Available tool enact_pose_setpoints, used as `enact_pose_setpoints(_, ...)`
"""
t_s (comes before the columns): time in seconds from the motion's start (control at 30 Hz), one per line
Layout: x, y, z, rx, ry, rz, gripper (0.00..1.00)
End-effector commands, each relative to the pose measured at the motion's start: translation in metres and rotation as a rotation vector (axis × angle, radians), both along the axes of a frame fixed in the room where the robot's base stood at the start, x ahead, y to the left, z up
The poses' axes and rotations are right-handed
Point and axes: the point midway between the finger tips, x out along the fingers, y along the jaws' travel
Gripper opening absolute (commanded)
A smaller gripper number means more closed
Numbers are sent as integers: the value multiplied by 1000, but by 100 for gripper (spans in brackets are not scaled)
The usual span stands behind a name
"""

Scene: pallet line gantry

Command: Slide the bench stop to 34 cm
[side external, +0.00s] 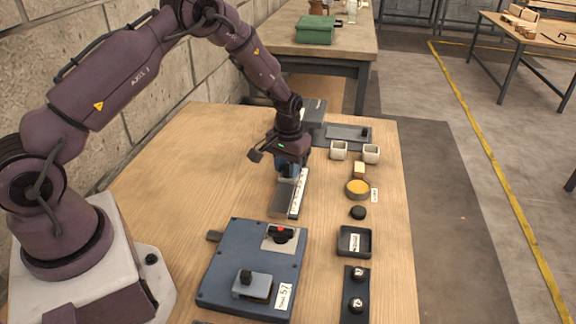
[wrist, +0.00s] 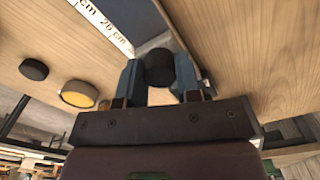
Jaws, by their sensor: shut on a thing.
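The bench stop's rail (side external: 284,200) is a grey metal track on the wooden bench, with a white scale strip (side external: 298,192) along its right side. In the wrist view the scale strip (wrist: 105,25) shows "26 cm" near the top. A dark round knob (wrist: 160,68), apparently the stop's, sits between my gripper's blue fingers (wrist: 160,80). My gripper (side external: 287,168) is shut on this knob over the far part of the rail. The stop's body and its exact reading are hidden by the gripper in the side view.
A blue box (side external: 228,262) with a switch and knob stands in front of the rail. To the right are a yellow-filled dish (side external: 358,187), a black puck (side external: 358,213), a dark tray (side external: 354,241) and two white cups (side external: 371,154). Bare wood lies left of the rail.

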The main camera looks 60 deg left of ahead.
Motion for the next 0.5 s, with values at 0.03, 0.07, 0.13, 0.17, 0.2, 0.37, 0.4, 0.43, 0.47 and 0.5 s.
enact_pose_setpoints(0.03,2,2,0,0,0,0,0)
enact_pose_setpoints(0.07,4,3,0,0,0,1,0)
enact_pose_setpoints(0.13,10,9,-1,0,0,1,0)
enact_pose_setpoints(0.17,13,12,0,1,-2,1,0)
enact_pose_setpoints(0.2,17,16,-1,0,-1,2,0)
enact_pose_setpoints(0.37,29,28,0,-1,-1,1,0)
enact_pose_setpoints(0.4,30,29,0,-1,0,1,0)
enact_pose_setpoints(0.43,31,30,0,-1,0,0,0)
enact_pose_setpoints(0.47,32,31,0,0,-2,0,0)
enact_pose_setpoints(0.5,32,31,0,0,-3,0,0)
